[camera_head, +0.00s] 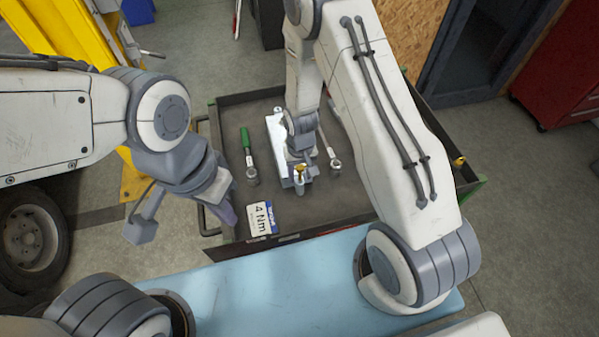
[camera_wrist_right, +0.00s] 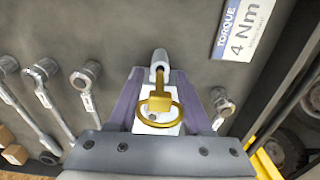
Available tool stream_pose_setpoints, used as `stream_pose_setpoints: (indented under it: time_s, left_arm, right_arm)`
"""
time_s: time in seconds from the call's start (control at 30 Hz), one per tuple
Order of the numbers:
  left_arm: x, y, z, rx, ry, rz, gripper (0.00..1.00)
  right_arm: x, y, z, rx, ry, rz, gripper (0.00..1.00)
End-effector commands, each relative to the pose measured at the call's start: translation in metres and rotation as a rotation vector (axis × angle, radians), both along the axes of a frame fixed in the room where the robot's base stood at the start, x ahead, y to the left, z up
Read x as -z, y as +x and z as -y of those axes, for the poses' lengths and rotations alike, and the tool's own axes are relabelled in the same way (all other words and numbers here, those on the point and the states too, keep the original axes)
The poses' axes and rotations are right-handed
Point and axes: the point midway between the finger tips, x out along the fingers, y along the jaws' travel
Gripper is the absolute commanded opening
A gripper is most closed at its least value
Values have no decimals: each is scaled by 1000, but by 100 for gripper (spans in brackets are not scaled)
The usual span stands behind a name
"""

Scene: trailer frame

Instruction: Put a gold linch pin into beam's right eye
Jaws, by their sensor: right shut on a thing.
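The gold linch pin (camera_wrist_right: 155,103) is between the purple fingers of my right gripper (camera_wrist_right: 160,95), its ring toward the palm and its grey shank pointing away. In the head view my right gripper (camera_head: 299,183) is over the tray, with the gold part of the pin (camera_head: 300,168) showing at its tip. It is shut on the pin. My left gripper (camera_head: 228,213) is at the tray's left front corner; its finger gap does not show. A yellow frame (camera_head: 55,30) stands at the upper left; I cannot make out the beam's right eye.
The dark tray (camera_head: 345,205) holds a green-handled wrench (camera_head: 246,140), other wrenches (camera_wrist_right: 48,95), a white holder (camera_head: 275,125) and a "4 Nm" card (camera_head: 262,218). A small gold item (camera_head: 459,161) is at its right edge. A wheel (camera_head: 30,240) stands at left.

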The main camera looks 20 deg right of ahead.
Motion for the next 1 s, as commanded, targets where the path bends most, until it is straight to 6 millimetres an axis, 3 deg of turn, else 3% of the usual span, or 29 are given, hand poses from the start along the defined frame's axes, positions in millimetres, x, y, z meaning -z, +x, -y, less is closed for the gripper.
stream_pose_setpoints:
  time_s: [0.37, 1.0]
  left_arm:
    - [1, 0, 0, 0, 0, 0, 0]
    - [19, 0, 0, 0, 0, 0, 0]
  right_arm:
    - [1, -1, 0, 0, 0, 0, 5]
    - [24, 0, 0, 0, 0, 0, 5]
